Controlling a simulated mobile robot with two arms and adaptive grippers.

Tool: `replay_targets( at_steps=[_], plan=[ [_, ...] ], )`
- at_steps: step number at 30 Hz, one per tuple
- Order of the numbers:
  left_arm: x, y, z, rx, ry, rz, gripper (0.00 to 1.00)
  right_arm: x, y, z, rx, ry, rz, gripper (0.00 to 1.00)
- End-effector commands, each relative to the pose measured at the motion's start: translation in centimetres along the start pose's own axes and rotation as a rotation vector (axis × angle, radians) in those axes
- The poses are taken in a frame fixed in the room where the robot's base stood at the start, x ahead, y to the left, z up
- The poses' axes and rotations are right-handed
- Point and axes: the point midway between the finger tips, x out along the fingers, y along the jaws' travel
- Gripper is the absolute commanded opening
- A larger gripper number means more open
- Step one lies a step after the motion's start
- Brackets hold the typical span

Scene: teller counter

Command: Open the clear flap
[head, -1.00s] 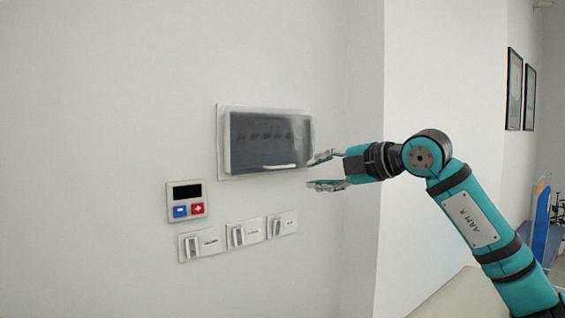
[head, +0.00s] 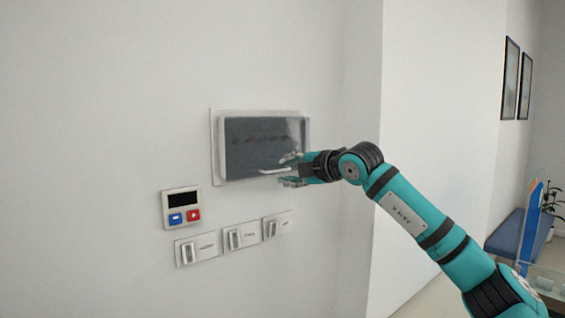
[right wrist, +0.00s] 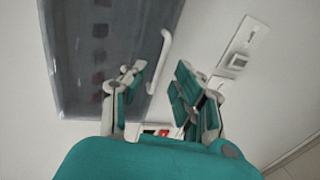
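The clear flap (head: 250,140) covers a dark recessed panel in a white wall frame and looks closed. A white bar handle (head: 272,171) runs along its lower edge. My right gripper (head: 284,169) is open at the right part of the handle, one finger above it and one below. In the right wrist view the flap (right wrist: 95,60) is at upper left, and the handle (right wrist: 158,62) shows between the spread fingers of my right gripper (right wrist: 157,72). I cannot tell whether the fingers touch the handle. My left gripper is not in view.
A small control box (head: 182,207) with a dark display, a blue button and a red button is on the wall at lower left. Several white switch plates (head: 234,237) line the wall below the flap. A wall corner stands right of the flap.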

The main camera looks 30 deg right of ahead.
Motion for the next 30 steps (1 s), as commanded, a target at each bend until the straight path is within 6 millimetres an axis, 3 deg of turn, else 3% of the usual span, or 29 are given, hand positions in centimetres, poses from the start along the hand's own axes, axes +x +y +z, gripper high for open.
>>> replay_targets(
  at_steps=[6,16,23,30],
  plan=[
    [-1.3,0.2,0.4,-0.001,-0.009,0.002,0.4,2.3,0.2,0.0,0.002,0.001,0.0,0.3],
    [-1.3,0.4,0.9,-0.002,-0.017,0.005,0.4,2.8,0.0,0.0,0.001,0.0,0.0,0.3],
    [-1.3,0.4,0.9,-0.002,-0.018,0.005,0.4,2.8,0.0,0.0,0.001,0.0,0.0,0.02],
    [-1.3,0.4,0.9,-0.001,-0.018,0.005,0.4,2.8,0.0,0.0,0.001,0.0,0.0,0.0]
  ],
)
